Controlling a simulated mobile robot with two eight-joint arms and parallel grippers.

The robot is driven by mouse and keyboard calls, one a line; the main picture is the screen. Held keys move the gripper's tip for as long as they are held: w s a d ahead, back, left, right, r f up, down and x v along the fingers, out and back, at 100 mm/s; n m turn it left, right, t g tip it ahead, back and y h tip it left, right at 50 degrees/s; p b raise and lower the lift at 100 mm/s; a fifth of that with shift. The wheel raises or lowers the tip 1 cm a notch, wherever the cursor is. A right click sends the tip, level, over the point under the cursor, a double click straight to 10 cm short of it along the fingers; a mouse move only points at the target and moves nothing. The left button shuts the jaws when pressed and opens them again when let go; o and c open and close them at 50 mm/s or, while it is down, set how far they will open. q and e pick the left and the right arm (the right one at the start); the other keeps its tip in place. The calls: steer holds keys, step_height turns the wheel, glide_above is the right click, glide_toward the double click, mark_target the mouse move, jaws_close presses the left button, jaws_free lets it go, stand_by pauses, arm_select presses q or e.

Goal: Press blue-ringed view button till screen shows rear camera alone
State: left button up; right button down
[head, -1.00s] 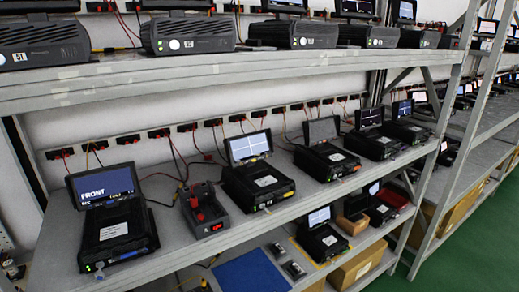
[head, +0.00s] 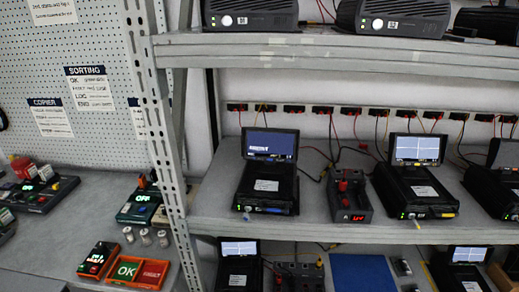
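A black recorder unit (head: 266,198) with a raised screen (head: 270,144) stands on the middle shelf, just right of the rack post. The screen is dark blue with a line of pale text too blurred to read surely now; a second earlier it read FRONT. A small round bluish button (head: 246,215) shows at the lower left of the unit's front face; its ring is too small to make out clearly. Neither gripper is in view, and nothing touches the unit.
A black box with red terminals and a red display (head: 352,200) stands close right of the unit. Another unit with a lit screen (head: 417,150) is further right. The perforated rack post (head: 158,130) stands left. A bench (head: 75,225) holds OK and red trays and several small devices.

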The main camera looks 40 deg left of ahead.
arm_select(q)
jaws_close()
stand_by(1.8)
